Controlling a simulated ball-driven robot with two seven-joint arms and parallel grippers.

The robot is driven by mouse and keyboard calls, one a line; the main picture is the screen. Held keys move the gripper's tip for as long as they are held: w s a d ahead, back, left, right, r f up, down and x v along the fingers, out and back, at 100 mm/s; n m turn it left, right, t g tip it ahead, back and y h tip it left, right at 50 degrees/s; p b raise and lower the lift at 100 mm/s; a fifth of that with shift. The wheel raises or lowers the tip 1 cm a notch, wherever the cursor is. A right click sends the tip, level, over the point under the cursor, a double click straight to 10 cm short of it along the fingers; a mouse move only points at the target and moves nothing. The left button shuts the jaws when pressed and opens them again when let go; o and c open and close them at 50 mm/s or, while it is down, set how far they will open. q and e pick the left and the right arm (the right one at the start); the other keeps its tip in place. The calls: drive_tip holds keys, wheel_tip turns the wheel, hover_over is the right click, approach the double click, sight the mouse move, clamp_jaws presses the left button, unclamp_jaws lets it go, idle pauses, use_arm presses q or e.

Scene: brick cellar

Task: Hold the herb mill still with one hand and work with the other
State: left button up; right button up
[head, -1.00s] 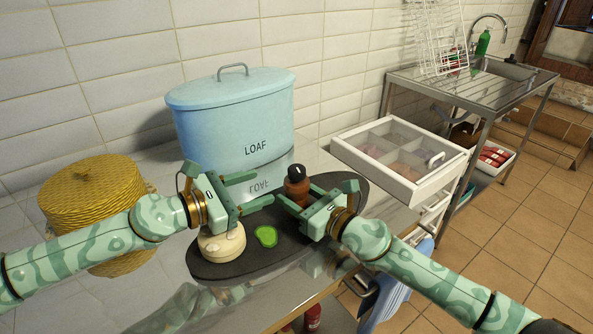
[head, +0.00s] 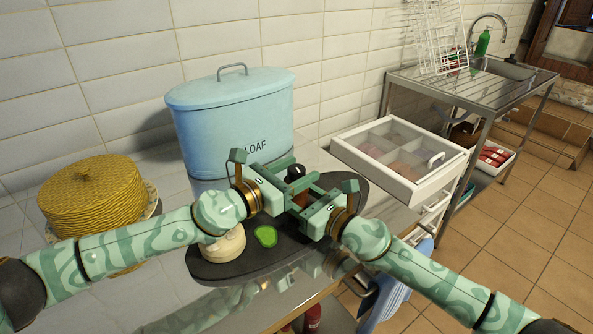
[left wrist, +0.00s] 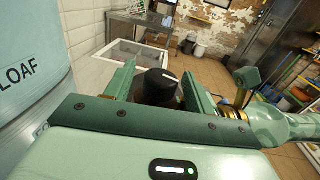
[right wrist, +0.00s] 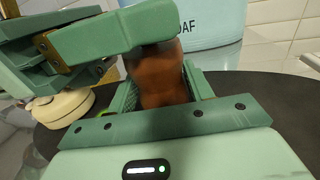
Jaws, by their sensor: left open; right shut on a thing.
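The herb mill has a brown body with a dark knob (head: 296,172) on top and stands upright over the dark board (head: 215,270). My right gripper (head: 305,203) is shut on its brown body (right wrist: 158,82), seen between the fingers in the right wrist view. My left gripper (head: 298,176) is open at the top of the mill. In the left wrist view the knob (left wrist: 157,86) sits between its spread fingers, with a pale mark on top. Whether either finger touches the knob I cannot tell. The mill's base is hidden.
A blue LOAF bin (head: 235,120) stands behind, a woven yellow basket (head: 92,195) left. A clear-lidded white drawer box (head: 390,160) is at right.

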use_arm(q)
drive_tip(key=shift+w+d, duration=0.15)
drive_tip(key=c, duration=1)
drive_tip(key=shift+o, duration=0.2)
